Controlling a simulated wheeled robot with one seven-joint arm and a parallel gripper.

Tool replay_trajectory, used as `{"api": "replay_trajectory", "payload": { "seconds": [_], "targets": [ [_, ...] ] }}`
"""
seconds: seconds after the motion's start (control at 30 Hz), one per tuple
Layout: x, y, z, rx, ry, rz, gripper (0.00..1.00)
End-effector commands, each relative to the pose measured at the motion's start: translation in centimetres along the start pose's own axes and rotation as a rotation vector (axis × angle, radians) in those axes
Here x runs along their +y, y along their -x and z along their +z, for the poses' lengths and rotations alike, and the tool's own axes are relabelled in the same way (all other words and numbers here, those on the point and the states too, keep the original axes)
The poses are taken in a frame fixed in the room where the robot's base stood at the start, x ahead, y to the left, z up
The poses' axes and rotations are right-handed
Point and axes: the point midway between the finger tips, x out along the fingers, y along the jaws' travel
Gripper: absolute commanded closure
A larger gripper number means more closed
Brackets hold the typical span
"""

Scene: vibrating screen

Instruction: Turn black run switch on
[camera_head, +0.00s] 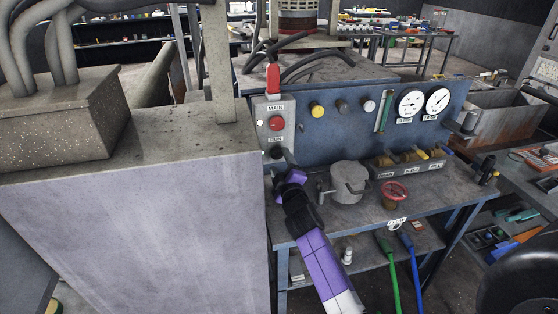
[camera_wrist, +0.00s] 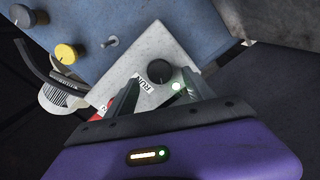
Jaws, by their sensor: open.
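The black run switch (camera_wrist: 159,77) is a round dark knob with a pale pointer mark, on a light grey plate below the RUN label (camera_head: 275,139). In the wrist view it sits just beyond and between my fingertips, apart from them as far as I can tell. My gripper (camera_wrist: 155,95) is open and empty, facing the plate. In the head view my gripper (camera_head: 282,160) is at the lower part of the plate and largely hides the switch.
The red MAIN button (camera_head: 277,124) and a red-handled lever (camera_head: 272,80) are above the switch. Yellow and grey knobs (camera_head: 317,110) and gauges (camera_head: 411,103) line the blue panel. A metal pot (camera_head: 348,182) stands on the bench, right of my arm. A large grey block (camera_head: 130,215) stands close left.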

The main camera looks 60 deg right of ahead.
Motion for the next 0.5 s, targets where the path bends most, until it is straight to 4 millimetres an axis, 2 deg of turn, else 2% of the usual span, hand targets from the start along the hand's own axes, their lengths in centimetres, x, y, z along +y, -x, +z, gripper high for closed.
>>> {"api": "replay_trajectory", "payload": {
  "seconds": [0.1, 0.23, 0.5],
  "targets": [
    [-0.2, 2.2, 0.1, 0.000, 0.000, -0.002, 0.38],
    [-0.2, 4.0, 0.0, 0.001, 0.001, -0.001, 0.38],
    [-0.1, 5.4, 0.0, 0.000, 0.001, -0.001, 0.38]
  ]
}}
